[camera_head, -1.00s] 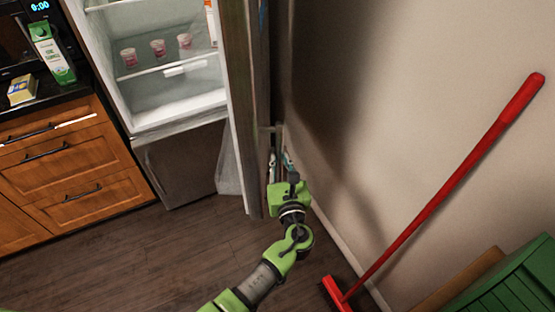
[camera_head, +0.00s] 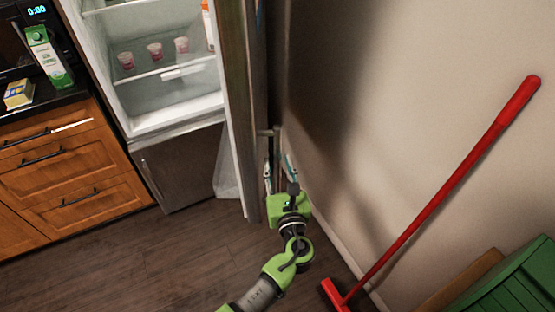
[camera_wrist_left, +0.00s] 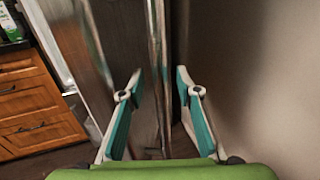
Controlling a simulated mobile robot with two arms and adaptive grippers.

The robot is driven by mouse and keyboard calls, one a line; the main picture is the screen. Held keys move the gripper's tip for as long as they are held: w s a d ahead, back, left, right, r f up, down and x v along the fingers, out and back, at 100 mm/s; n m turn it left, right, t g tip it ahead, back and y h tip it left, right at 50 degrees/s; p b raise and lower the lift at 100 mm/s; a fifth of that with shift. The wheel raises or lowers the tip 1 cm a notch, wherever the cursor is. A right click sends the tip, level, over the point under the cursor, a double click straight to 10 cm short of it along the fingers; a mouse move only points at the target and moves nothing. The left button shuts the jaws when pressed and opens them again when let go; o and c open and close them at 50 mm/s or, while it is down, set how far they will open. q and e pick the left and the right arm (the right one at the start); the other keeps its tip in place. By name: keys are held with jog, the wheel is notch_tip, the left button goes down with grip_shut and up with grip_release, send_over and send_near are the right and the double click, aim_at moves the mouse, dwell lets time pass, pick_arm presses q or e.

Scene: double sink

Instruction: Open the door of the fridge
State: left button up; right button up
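The fridge (camera_head: 160,110) stands open, with its lit shelves in view. Its upper door (camera_head: 237,110) is swung wide and seen nearly edge-on, its outer face towards the wall on the right. My left gripper (camera_head: 279,168) is at the lower outer side of this door, between door and wall. In the left wrist view my left gripper (camera_wrist_left: 152,105) has its two fingers spread apart. The long metal door handle (camera_wrist_left: 157,60) runs between them, and neither finger visibly touches it. My right gripper is in neither view.
The beige wall (camera_head: 420,90) is close on the right. A red broom (camera_head: 440,195) leans against it, near a green slatted object (camera_head: 510,285). Wooden drawers (camera_head: 70,175) with a carton (camera_head: 50,57) on the counter stand left. The floor (camera_head: 130,265) in front is clear.

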pick_arm(q)
jog(key=v, duration=1)
jog(key=shift+w, duration=0.1)
